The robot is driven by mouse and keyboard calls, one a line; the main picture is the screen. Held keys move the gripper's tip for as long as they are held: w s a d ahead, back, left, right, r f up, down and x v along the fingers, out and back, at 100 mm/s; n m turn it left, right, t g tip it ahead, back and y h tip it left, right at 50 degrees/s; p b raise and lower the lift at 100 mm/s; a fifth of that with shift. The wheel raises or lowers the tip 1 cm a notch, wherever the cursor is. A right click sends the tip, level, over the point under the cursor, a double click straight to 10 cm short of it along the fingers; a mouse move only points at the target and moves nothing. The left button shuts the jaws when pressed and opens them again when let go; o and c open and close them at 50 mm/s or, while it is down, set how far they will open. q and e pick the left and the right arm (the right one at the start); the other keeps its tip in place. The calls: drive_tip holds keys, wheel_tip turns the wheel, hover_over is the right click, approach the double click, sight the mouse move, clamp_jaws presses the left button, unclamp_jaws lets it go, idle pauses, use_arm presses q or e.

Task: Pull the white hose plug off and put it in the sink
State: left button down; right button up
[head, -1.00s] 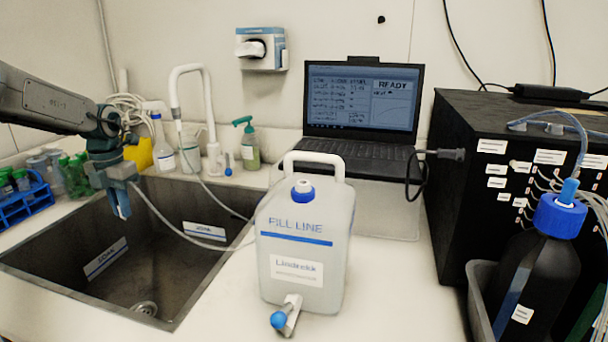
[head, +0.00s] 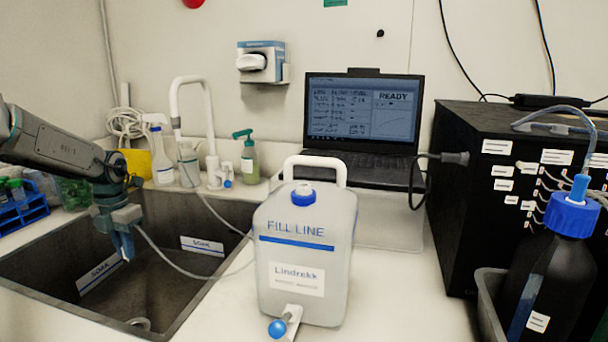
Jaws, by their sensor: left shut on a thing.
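My left gripper (head: 123,246) hangs fingers-down over the dark sink (head: 170,290), its tips at about rim height or lower in the picture. It is shut. A thin pale hose (head: 180,268) runs up to its jaws, so it seems to hold the hose's plug end; the plug itself is hidden between the fingers. From there the hose sags across the sink and runs over the rim towards the white jug (head: 300,210) marked "FILL LINE", where its far end is hidden. The jug stands upright right of the sink. My right gripper is not in view.
A white tap (head: 174,100) and several bottles stand behind the sink. A blue tube rack (head: 22,212) is at the left. A laptop (head: 362,112), black box (head: 470,210) and dark blue-capped bottle (head: 545,280) are to the right.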

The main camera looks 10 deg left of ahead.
use_arm(q)
drive_tip(key=shift+f+b, duration=2.1)
drive_tip(key=shift+f, duration=0.45)
drive_tip(key=c, duration=1.4)
unclamp_jaws()
drive_tip(key=shift+o, duration=0.2)
drive_tip(key=shift+r, duration=0.1)
wheel_tip(320, 180, up, 12)
drive_tip(key=p, duration=0.6)
